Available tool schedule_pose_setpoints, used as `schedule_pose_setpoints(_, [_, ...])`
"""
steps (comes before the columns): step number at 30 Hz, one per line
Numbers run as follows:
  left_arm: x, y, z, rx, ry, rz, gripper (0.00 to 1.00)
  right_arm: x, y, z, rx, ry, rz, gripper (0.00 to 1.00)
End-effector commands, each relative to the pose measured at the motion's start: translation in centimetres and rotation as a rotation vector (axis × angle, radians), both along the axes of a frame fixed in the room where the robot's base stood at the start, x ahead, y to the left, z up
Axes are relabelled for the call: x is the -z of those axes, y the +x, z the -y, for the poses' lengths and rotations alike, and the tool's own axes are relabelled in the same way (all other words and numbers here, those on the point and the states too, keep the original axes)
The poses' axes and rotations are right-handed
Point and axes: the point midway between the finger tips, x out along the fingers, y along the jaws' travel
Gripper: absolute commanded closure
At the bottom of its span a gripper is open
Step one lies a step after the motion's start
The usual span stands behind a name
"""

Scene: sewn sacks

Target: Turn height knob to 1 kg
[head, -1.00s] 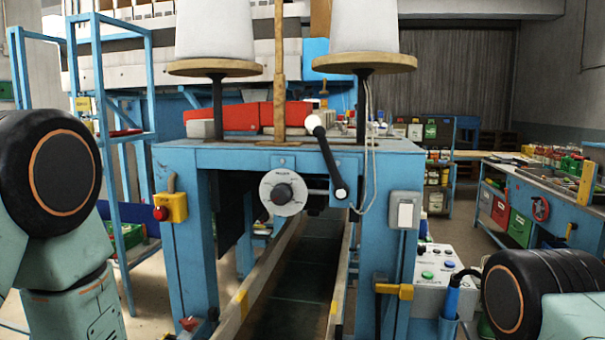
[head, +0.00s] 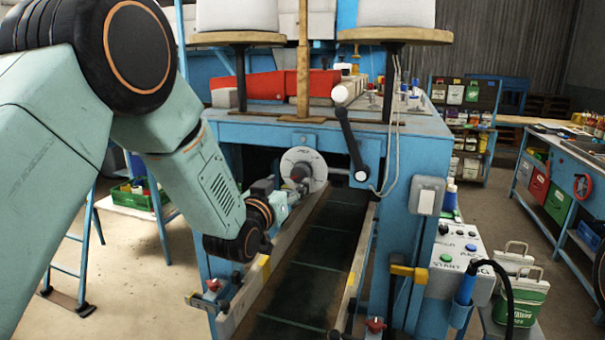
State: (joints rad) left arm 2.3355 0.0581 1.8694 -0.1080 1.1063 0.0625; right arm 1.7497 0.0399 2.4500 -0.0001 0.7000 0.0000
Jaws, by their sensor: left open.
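The height knob (head: 300,173) is a small dark knob on a round pale dial (head: 316,164), on the front of the blue machine under its top. The dial's markings are too small to read. My left arm reaches in from the left, and its left gripper (head: 294,186) is open at the knob's front, just lower left of the dial's centre. The gripper hides part of the knob and the dial's lower left. I cannot tell whether the fingers touch the knob. My right gripper is not in view.
A black crank lever with a white grip (head: 348,135) hangs right of the dial. A conveyor channel (head: 318,255) runs below, between wooden rails. A grey switch box (head: 426,195) and a control box with buttons (head: 460,255) stand at right. Thread cones (head: 395,12) sit above.

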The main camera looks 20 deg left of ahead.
Motion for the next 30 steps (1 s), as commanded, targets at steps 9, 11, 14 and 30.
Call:
schedule_pose_setpoints(9, [-0.2, 4.3, 0.4, 0.001, 0.001, -0.001, 0.34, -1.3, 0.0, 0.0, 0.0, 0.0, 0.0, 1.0])
schedule_pose_setpoints(11, [-0.1, 4.9, 0.5, 0.002, 0.001, -0.002, 0.34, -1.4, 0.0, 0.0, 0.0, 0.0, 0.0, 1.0])
schedule_pose_setpoints(14, [-0.1, 5.7, 0.7, 0.003, 0.001, -0.001, 0.34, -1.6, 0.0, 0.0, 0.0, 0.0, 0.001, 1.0])
schedule_pose_setpoints(30, [0.0, 6.4, 0.9, 0.005, 0.001, -0.003, 0.45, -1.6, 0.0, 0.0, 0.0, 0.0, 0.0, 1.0])
